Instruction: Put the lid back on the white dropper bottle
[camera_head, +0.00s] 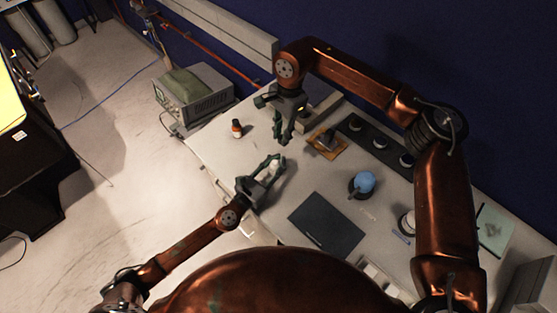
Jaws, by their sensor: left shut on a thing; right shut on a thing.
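My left gripper (273,167) is low over the left part of the table, shut on the white dropper bottle (274,170). Only a small pale part of the bottle shows between the fingers. My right gripper (284,139) is above and slightly right of it in the picture, pointing down, with its fingers close together on a small thing. That thing is almost wholly hidden, and I take it to be the lid. The two grippers are near each other but apart.
An orange-brown tray (327,144), a dark strip with round items (377,140), a blue ball-like item (363,183) and a dark mat (327,226) lie to the right.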

